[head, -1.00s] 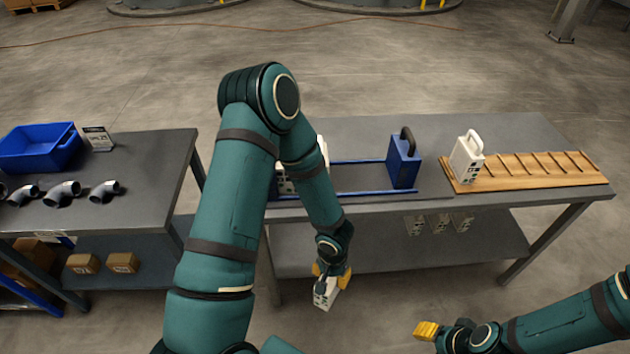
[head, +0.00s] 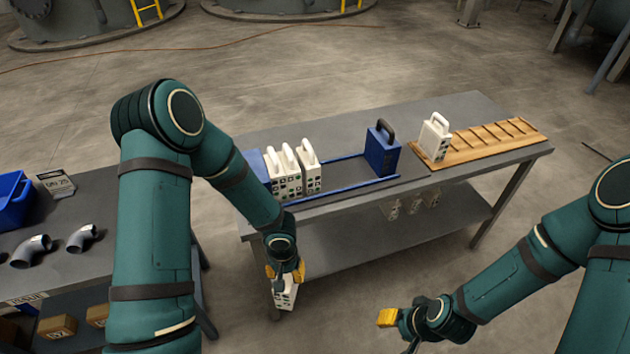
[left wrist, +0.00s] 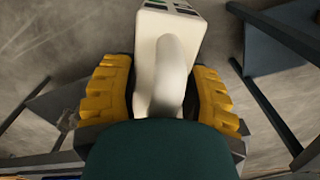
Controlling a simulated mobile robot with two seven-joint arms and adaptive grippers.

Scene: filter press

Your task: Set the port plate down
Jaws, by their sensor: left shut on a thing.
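My left gripper (head: 284,271) is shut on a white port plate (head: 285,295), which hangs below it in front of the workbench, below the top. In the left wrist view the plate (left wrist: 172,38) sits between the yellow fingers, its handle in the grip. White plates (head: 308,170) stand side by side on the blue rails at the left of the bench. A blue block with a dark handle (head: 382,150) stands further right on the rails. Another white plate (head: 435,138) stands at the left end of the slotted wooden rack (head: 500,137). My right gripper (head: 387,318) is clear of the bench; its opening is unclear.
The grey bench (head: 455,108) has bare top behind the rails and rack. A second table (head: 75,285) at left holds metal elbows, a sign and a blue bin (head: 14,200). Floor before the bench is open.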

